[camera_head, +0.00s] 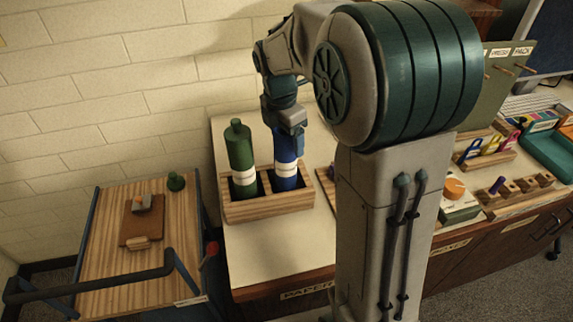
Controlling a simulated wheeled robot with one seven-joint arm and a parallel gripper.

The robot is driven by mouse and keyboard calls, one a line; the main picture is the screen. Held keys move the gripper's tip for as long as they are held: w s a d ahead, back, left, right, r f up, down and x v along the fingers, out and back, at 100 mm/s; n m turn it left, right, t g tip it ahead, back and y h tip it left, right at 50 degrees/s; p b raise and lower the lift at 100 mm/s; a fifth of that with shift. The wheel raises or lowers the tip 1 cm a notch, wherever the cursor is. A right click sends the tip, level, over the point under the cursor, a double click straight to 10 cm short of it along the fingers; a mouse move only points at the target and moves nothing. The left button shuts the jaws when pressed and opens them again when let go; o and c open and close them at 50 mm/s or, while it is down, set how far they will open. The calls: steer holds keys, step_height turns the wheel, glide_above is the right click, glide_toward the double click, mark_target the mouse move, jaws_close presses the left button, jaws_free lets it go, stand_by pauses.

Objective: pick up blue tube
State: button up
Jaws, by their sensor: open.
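A blue bottle-shaped tube (286,178) with a white label band stands upright in a wooden holder (270,210) on the white counter. A green bottle (239,155) of similar shape stands to its left in the same holder. My gripper (290,146) is open and points down at the top of the blue tube, overlapping it in this view. The tube's top is hidden behind the gripper. I cannot tell whether the fingers are around the tube or touching it.
My arm hides the middle of the counter. Right are a wooden peg rack (515,188), a tool block (487,160) and a green tray (548,158). The counter before the holder is clear.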

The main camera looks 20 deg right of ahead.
steer(key=shift+c, duration=0.4)
steer(key=c, duration=1.3)
